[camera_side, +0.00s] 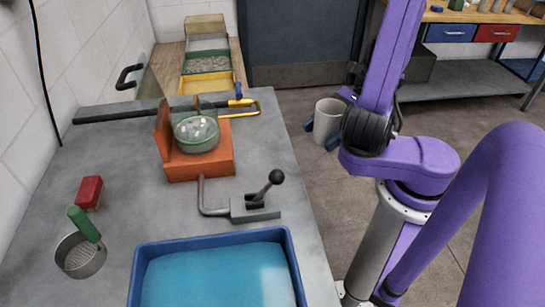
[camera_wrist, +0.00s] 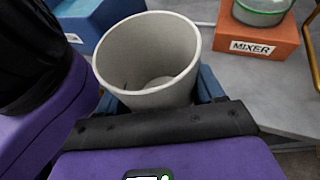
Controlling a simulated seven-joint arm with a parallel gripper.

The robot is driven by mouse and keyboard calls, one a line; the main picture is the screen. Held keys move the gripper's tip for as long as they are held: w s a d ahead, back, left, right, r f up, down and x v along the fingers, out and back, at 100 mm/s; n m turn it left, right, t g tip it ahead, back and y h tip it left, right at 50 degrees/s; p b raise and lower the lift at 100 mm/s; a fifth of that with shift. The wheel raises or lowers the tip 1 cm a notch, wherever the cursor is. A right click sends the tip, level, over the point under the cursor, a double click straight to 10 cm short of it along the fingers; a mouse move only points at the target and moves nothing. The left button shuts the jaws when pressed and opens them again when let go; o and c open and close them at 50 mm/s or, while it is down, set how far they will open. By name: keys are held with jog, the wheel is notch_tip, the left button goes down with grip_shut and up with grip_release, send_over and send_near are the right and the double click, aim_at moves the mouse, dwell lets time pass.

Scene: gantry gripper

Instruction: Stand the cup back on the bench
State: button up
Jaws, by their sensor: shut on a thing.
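A pale grey-white cup (camera_side: 328,119) is in the side view, to the right of the bench (camera_side: 120,155) and apart from it in the picture. It looks close to upright, with its mouth up. In the wrist view the cup (camera_wrist: 150,60) shows its open mouth, and it looks empty apart from small dark marks inside. My gripper (camera_side: 322,128) is shut on the cup, with blue fingers on either side of it. The cup's lower part is hidden in the wrist view by my gripper's body.
An orange mixer (camera_side: 215,168) with a green-rimmed dish stands mid-bench. A lever clamp (camera_side: 255,207) and a blue-rimmed tub (camera_side: 140,285) are nearer. A strainer (camera_side: 82,262) and red block (camera_side: 90,192) lie left. Bare bench shows between them.

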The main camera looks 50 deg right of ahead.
jog(key=w+f, duration=0.4)
jog(key=w, duration=0.5)
send_over(270, 160)
jog(key=shift+f, duration=4.4)
jog(key=shift+f, duration=0.15)
jog(key=o, duration=1)
jog(key=shift+o, duration=0.2)
jog(key=shift+d+r, duration=0.3)
jog(key=shift+d, duration=0.05)
jog(key=v, duration=1.1)
jog(key=shift+s+d, duration=0.15)
